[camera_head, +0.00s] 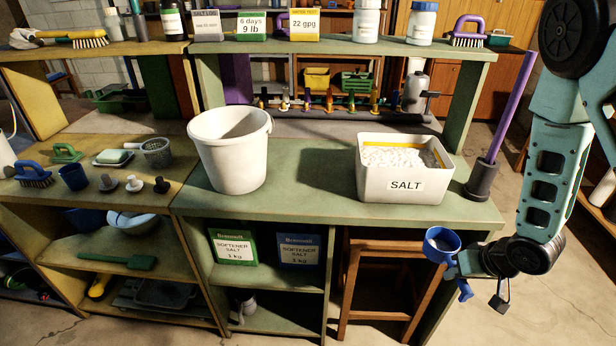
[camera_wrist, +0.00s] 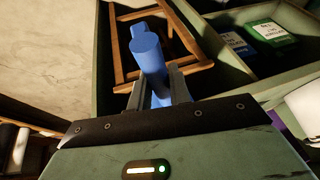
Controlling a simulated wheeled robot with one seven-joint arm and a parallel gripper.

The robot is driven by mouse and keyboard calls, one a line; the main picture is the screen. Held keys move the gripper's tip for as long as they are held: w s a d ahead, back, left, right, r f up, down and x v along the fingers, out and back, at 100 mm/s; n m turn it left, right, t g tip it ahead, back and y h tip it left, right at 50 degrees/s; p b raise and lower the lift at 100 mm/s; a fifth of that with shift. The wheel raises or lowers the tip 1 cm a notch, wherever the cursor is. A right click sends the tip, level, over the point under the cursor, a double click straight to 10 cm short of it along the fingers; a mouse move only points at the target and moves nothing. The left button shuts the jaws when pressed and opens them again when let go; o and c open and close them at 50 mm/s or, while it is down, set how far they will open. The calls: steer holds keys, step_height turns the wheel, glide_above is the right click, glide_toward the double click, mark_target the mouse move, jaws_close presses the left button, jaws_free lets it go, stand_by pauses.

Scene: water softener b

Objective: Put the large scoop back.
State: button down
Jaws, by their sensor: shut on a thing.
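A blue scoop (camera_head: 441,240) with a round cup is at the right in the head view, off the front right corner of the green bench. The scoop is held in the air, apart from the bench. A white tub labelled SALT (camera_head: 404,186), full of white grains, stands on the bench to the left of and behind the scoop.
A white bucket (camera_head: 231,155) stands on the green bench (camera_head: 310,207) left of the tub. A purple-handled tool in a dark holder (camera_head: 482,180) stands at the bench's right end. A wooden stool (camera_head: 388,265) is under the bench. The bench top between bucket and tub is clear.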

steer(key=shift+d+f+b, duration=0.15)
steer(key=shift+f+b, duration=0.45)
steer(key=shift+f, duration=0.25)
step_height(320, 180, down, 4)
steer(key=b, duration=0.3)
steer(key=shift+r, duration=0.25)
steer(key=shift+r, duration=0.2)
